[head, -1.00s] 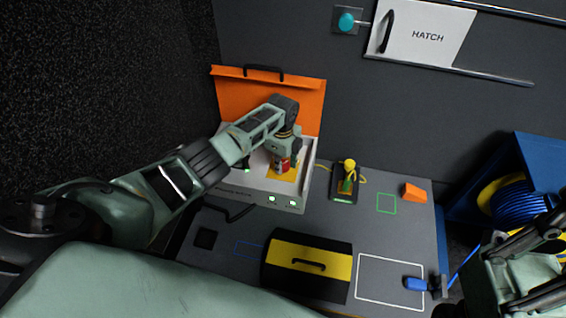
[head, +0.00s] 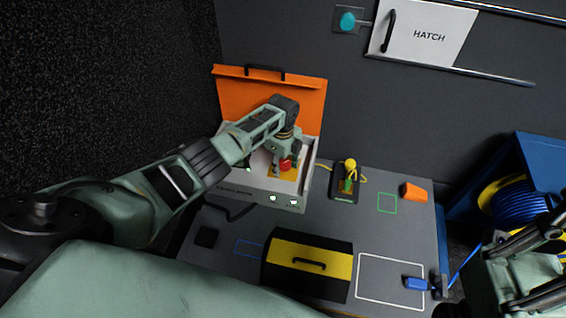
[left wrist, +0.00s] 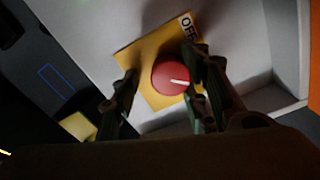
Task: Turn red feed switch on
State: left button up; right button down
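The red feed switch is a round red knob (left wrist: 171,78) with a white pointer line, on a yellow plate (left wrist: 150,58) in the left wrist view. The pointer aims right; an "OFF" label (left wrist: 188,27) sits above right of the knob. In the head view the red knob (head: 285,165) shows inside the open case (head: 255,190). My left gripper (left wrist: 160,95) is open, one finger on each side of the knob. The right-hand finger overlaps the knob's edge; contact cannot be told. My right gripper (head: 530,265) is at the lower right, its fingers unclear.
The case's orange lid (head: 270,100) stands up behind my left gripper. A blue cable reel (head: 515,200) stands at right.

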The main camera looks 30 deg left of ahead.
aim_at(283, 165)
pick_arm(q)
jog(key=shift+w+r, duration=0.1)
jog(key=shift+w, duration=0.05)
jog(key=shift+r, duration=0.25)
notch_tip(283, 165, up, 11)
jog(key=shift+r, duration=0.15)
dwell(0.5)
